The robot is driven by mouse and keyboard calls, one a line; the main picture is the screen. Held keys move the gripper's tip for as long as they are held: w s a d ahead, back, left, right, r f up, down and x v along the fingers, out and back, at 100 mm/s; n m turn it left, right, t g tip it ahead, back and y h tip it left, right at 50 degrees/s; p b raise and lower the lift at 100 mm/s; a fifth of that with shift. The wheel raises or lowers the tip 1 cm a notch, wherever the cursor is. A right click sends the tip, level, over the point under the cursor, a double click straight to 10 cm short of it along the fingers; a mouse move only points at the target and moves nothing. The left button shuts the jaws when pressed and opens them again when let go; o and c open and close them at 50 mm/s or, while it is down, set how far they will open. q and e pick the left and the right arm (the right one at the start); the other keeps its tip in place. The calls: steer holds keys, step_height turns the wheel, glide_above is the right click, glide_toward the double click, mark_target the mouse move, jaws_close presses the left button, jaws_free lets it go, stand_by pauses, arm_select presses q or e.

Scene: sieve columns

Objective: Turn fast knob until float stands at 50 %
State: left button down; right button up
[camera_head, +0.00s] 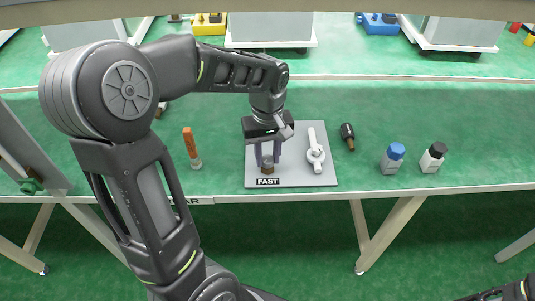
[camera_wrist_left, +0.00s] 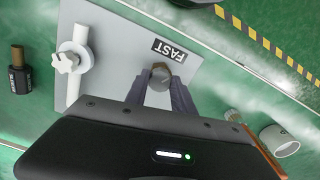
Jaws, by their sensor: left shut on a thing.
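The fast knob is a small brown-grey knob (camera_head: 267,169) on a grey panel (camera_head: 290,176), just above a black FAST label (camera_head: 268,182). In the left wrist view the knob (camera_wrist_left: 160,73) sits between my fingertips beside the label (camera_wrist_left: 170,50). My left gripper (camera_head: 268,160) points down from above and is shut on the knob; its fingers also show in the left wrist view (camera_wrist_left: 160,84). A white tube with a round white winged fitting (camera_head: 316,154) lies on the panel to the right. I cannot make out a float or a percent scale.
The panel is on a green bench. An orange-handled tool (camera_head: 191,146) stands left of it. The bench's front edge runs just below the panel.

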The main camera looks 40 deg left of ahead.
mark_target(267, 159)
arm_select(q)
steer(key=shift+n, duration=0.4)
steer(key=c, duration=1.1)
jaws_free()
steer(key=shift+o, duration=0.2)
step_height(267, 159, up, 8)
steer(key=shift+f+p, duration=0.1)
steer(key=shift+p, duration=0.2)
steer(key=shift+s, duration=0.1)
